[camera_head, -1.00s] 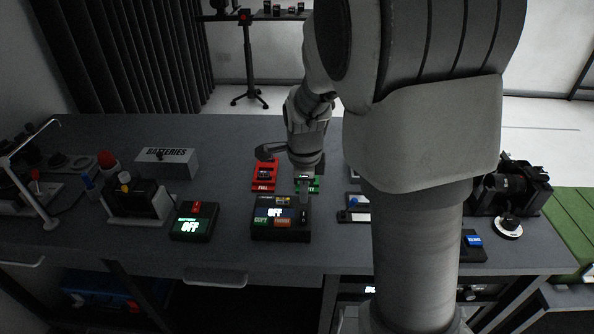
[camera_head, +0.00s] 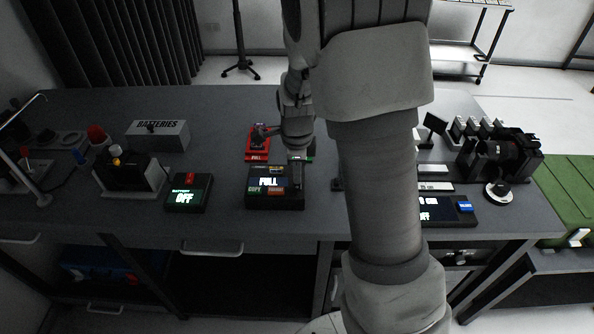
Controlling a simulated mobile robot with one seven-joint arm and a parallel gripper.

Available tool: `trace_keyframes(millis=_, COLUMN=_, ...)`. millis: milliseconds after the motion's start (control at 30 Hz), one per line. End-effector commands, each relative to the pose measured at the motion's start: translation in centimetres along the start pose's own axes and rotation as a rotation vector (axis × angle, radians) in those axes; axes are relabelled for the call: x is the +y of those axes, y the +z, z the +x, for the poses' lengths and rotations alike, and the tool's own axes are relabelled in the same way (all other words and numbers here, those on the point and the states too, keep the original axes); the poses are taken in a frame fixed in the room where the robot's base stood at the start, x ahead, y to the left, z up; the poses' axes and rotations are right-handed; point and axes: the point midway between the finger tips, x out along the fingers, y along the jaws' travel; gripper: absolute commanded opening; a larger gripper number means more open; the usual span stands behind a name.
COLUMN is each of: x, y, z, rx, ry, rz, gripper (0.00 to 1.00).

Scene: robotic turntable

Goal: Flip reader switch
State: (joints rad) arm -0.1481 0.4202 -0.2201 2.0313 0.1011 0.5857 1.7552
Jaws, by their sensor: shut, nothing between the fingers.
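The card reader (camera_head: 260,200) is a dark box on the table with a lit screen (camera_head: 268,182) that reads "FULL". Below its screen are a green button marked "COPY" (camera_head: 255,190) and an orange-red button (camera_head: 276,191). My gripper (camera_head: 297,172) is shut and empty, pointing down at the right side of the reader. It covers the place of the reader's switch, so the switch and any contact with it cannot be made out.
A red "FULL" tray (camera_head: 256,157) lies behind the reader, and a green one is mostly hidden by my gripper. A battery box (camera_head: 188,205) reading "OFF" stands left. My arm hides the table right of the reader.

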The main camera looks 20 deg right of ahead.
Motion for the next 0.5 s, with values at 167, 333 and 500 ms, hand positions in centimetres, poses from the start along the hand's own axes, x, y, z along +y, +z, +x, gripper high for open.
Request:
trace_keyframes(millis=167, x=0.2, y=-0.1, z=0.1, rx=0.002, ry=0.000, rz=0.000, gripper=0.00)
trace_keyframes(millis=333, x=0.5, y=0.0, z=0.0, rx=0.002, ry=0.001, rz=-0.001, gripper=0.00)
trace_keyframes(millis=500, x=1.2, y=0.0, z=-0.2, rx=0.002, ry=0.002, rz=-0.002, gripper=0.00)
